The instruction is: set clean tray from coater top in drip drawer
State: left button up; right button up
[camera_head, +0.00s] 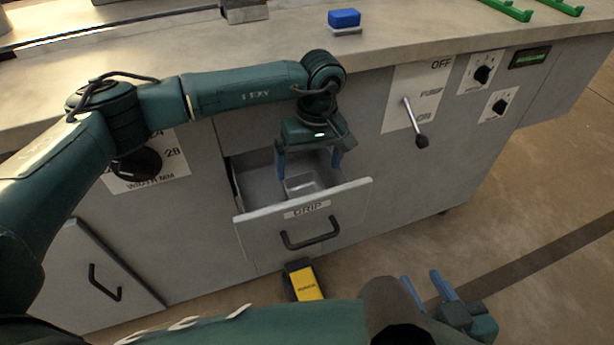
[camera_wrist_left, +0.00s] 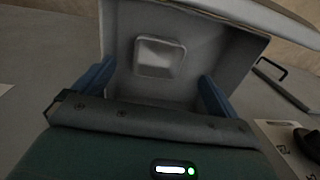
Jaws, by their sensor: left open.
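The drip drawer (camera_head: 304,209), labelled DRIP, is pulled open from the coater's front. A small light-grey square tray (camera_head: 300,184) lies inside it; in the left wrist view the tray (camera_wrist_left: 160,57) sits on the bare floor of the drawer (camera_wrist_left: 118,45), clear of the side walls. My left gripper (camera_head: 310,166) is over the drawer, pointing down, with its blue fingers spread apart. In the left wrist view the left gripper (camera_wrist_left: 155,85) has nothing between its fingers, and the tray lies beyond them. My right gripper (camera_head: 427,288) is open and empty at the lower right, away from the coater.
The coater top (camera_head: 420,38) carries a blue block (camera_head: 344,18) on a light base and green racks (camera_head: 505,8) at the back right. A lever (camera_head: 414,122) sticks out right of the drawer. A yellow and black object (camera_head: 304,282) stands on the floor below.

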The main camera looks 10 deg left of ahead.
pick_arm(q)
jog(key=r, duration=0.4)
jog(key=shift+d, duration=0.2)
dwell(0.3)
